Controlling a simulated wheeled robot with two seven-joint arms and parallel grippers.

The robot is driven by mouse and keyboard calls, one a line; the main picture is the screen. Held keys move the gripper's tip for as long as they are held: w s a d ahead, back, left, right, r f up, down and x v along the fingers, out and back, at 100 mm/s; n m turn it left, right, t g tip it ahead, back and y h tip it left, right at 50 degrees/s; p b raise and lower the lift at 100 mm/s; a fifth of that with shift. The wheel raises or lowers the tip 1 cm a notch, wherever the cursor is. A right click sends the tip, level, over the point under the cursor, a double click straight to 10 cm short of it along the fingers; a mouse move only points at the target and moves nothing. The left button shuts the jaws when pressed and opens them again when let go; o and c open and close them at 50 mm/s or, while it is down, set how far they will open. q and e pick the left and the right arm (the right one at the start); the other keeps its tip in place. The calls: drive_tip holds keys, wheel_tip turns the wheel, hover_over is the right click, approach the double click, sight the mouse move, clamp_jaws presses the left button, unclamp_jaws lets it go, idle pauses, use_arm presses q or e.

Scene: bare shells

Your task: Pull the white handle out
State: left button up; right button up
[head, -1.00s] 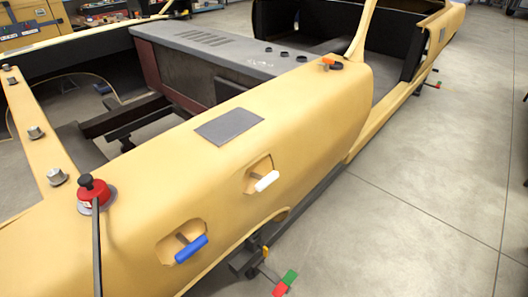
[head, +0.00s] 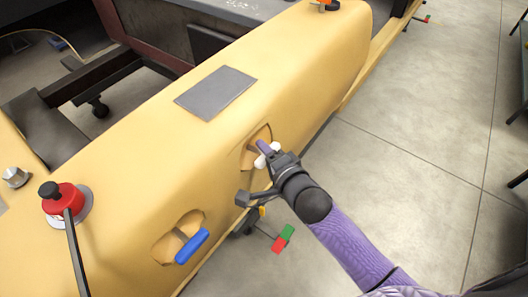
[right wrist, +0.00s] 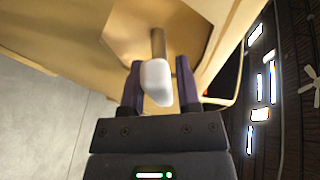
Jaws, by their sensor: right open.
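The white handle (head: 262,160) sits on a short stem in a recess on the side of the yellow shell (head: 310,70). In the right wrist view the white handle (right wrist: 157,82) stands between the two fingers of my right gripper (right wrist: 157,85), with its brown stem running into the recess. My right gripper (head: 264,150) is open around the handle in the head view and partly hides it. Gaps show beside the handle, so the fingers are not closed on it. My left gripper is not in view.
A blue handle (head: 192,246) sits in another recess to the left. A red knob (head: 64,199) with a dark bar is on top of the shell. A red and green handle (head: 283,239) is low beside the shell.

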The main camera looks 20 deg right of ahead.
drive_tip(key=shift+w, duration=0.25)
drive_tip(key=c, duration=0.5)
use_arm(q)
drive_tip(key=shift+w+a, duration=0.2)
use_arm(e)
clamp_jaws()
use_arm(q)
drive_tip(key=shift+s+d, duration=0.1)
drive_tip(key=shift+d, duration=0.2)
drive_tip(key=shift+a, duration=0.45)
use_arm(e)
drive_tip(key=shift+f, duration=0.1)
